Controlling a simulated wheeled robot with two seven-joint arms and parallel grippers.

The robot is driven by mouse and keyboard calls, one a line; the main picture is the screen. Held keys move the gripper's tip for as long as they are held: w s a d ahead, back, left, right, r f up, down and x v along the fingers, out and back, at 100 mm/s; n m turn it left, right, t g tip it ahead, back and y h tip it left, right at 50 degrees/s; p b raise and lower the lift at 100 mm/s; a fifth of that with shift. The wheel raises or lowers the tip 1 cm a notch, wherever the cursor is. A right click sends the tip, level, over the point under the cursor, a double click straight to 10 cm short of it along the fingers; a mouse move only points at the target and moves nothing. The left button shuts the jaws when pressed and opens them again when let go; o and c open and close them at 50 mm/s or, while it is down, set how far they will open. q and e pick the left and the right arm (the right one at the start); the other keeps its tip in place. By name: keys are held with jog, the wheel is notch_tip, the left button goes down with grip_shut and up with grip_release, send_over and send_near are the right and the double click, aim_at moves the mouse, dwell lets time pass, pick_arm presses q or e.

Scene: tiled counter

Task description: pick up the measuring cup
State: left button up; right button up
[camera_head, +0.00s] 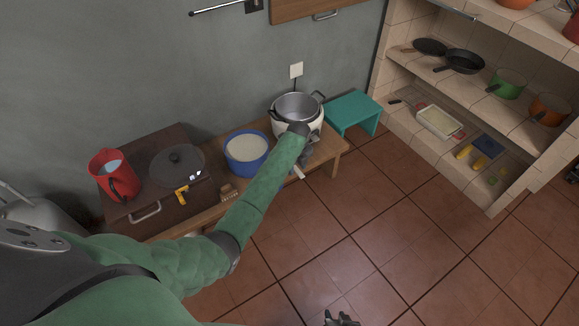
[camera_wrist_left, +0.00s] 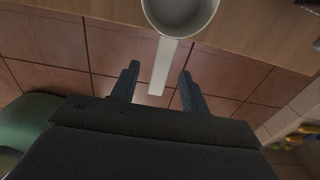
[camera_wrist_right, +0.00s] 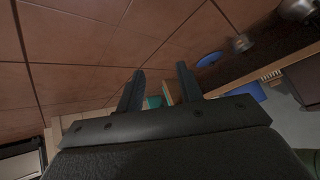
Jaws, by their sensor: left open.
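The measuring cup (camera_wrist_left: 180,12), a pale round cup with a long flat handle (camera_wrist_left: 163,65), is at the top of the left wrist view, at the wooden table's edge. Its handle sticks out past the edge over the floor. My left gripper (camera_wrist_left: 159,71) is open, with one finger on each side of the handle and gaps visible on both sides. In the head view the pale handle (camera_head: 298,172) shows below my left gripper (camera_head: 308,158), and my forearm hides part of that area. My right gripper (camera_wrist_right: 161,76) is open and empty, low in the head view (camera_head: 341,319).
Tiled floor in front is clear.

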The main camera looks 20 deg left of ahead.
aim_at(298, 171)
pick_arm(q)
jog(key=f, duration=0.3)
jog(key=shift+s+d+f+b, duration=0.1)
jog(key=shift+d+b, duration=0.15)
jog(key=shift+b, duration=0.05)
jog(key=shift+f, duration=0.8)
pick_arm(e)
jog(key=w+r, duration=0.1)
jog(key=w+r+t, duration=0.1)
jog(key=w, duration=0.1)
jog(key=shift+a+r, duration=0.15)
jog(key=shift+a, duration=0.05)
pick_arm(q)
jog(key=shift+c, duration=0.4)
grip_shut()
pick_arm(e)
jog(key=shift+w+a, duration=0.1)
